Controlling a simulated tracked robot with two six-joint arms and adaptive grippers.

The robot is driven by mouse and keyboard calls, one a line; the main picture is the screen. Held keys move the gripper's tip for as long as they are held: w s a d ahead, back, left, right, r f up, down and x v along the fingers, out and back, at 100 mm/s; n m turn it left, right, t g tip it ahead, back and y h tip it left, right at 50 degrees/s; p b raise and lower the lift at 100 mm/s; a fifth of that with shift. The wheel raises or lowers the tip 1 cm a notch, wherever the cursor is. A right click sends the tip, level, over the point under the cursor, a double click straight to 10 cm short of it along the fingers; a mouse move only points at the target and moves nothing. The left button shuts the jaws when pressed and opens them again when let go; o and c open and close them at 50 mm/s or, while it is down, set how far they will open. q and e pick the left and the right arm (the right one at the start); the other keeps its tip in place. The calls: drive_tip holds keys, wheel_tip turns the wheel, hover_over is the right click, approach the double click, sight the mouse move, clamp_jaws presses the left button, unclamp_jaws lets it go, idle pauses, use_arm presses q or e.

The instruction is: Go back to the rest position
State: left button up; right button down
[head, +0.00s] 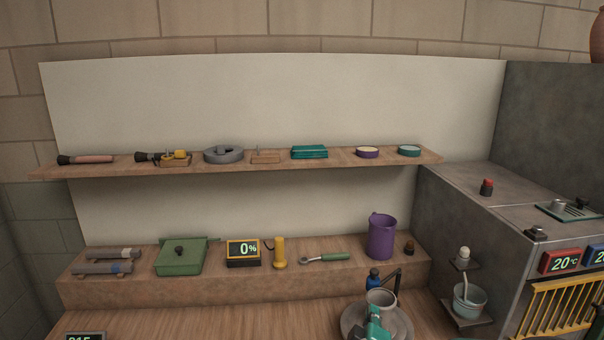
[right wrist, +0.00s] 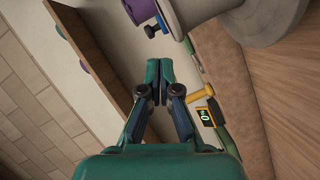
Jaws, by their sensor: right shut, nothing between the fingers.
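My right gripper (head: 377,322) shows at the bottom edge of the head view, in front of a grey cup-like piece (head: 380,297) over a round grey disc (head: 352,322). In the right wrist view the teal fingers of the right gripper (right wrist: 159,82) are shut together with nothing between them. Much of the right arm is outside the head view. My left gripper is not in view.
A wooden shelf (head: 110,171) bears brushes and small tins. The lower ledge (head: 130,290) holds a green box (head: 181,258), a display (head: 243,253), a yellow torch-like item (head: 280,252) and a purple jug (head: 381,238). A grey cabinet (head: 480,213) stands at right.

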drive_tip(key=s+a+f+m+g+y, duration=0.1)
drive_tip(key=s+f+m+g+y, duration=0.15)
drive_tip(key=s+f, duration=0.55)
drive_tip(key=s+f+m+g+y, duration=0.2)
drive_tip(key=s+f+m+g, duration=0.15)
drive_tip(key=f, duration=0.95)
drive_tip(key=s+a+f+m+g+y, duration=0.1)
drive_tip(key=s+f+m+g+y, duration=0.3)
drive_tip(key=s, duration=0.7)
drive_tip(key=s+a+f+m+g+h, duration=0.1)
drive_tip(key=s+a+f+m+g, duration=0.15)
drive_tip(key=s+f+g, duration=0.65)
wheel_tip(320, 180, down, 6)
drive_tip(key=s+d+t+b, duration=0.1)
drive_tip(key=t+b, duration=0.3)
drive_tip(key=b, duration=0.6)
drive_tip(key=shift+s+f, duration=0.25)
drive_tip(key=shift+s, duration=0.3)
